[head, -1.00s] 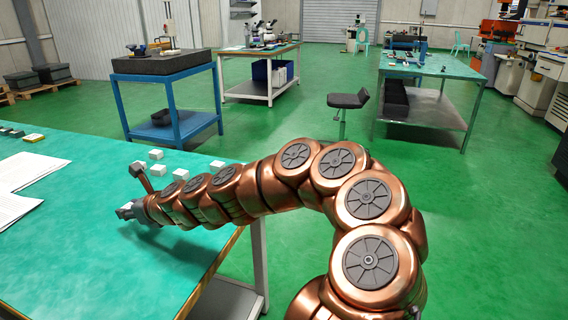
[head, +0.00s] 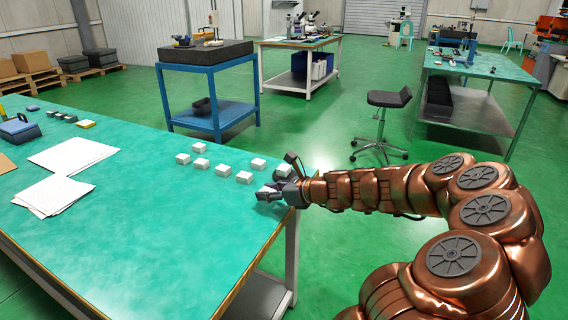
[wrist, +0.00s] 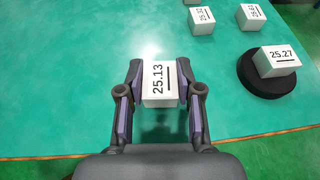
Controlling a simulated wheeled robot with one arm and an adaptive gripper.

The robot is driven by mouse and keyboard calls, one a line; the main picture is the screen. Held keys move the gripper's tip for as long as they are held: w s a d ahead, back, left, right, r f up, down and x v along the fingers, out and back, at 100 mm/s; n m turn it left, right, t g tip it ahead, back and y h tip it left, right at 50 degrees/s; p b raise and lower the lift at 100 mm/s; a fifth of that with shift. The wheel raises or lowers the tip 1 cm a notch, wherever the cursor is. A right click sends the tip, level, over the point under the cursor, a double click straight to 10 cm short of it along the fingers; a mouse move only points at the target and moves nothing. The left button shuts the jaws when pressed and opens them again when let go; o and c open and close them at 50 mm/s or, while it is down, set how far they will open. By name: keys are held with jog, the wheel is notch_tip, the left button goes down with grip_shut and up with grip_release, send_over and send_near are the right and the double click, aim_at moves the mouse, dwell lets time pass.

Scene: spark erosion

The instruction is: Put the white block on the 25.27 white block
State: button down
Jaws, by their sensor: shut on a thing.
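My gripper (wrist: 160,88) is shut on a white block marked 25.13 (wrist: 159,82), one finger on each side of it. In the wrist view, the white block marked 25.27 (wrist: 276,61) rests, turned at an angle, on a round black disc (wrist: 248,76). The disc is to the right of the held block and apart from it. In the head view, my gripper (head: 268,193) is at the right end of the teal table. The disc shows only partly there as a dark shape (head: 282,170) just behind the gripper.
Several other white blocks stand on the table (head: 150,215), including one marked 25.32 (wrist: 201,20) and another (wrist: 250,17) beyond the disc. The table's edge (wrist: 60,157) runs close below the gripper. White papers (head: 73,156) lie farther left.

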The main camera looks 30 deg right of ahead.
jog(key=s+d+r+n+y+p, duration=0.1)
jog(key=s+d+r+p, duration=0.1)
jog(key=s+d+r, duration=0.4)
send_over(285, 167)
jog(key=shift+f+g, duration=0.3)
jog(key=shift+f, duration=0.35)
notch_tip(285, 167, down, 4)
jog(key=shift+w+r, duration=0.1)
jog(key=shift+r, duration=0.1)
jog(key=c, duration=0.8)
grip_release()
jog(key=shift+o, duration=0.2)
jog(key=v, duration=1.2)
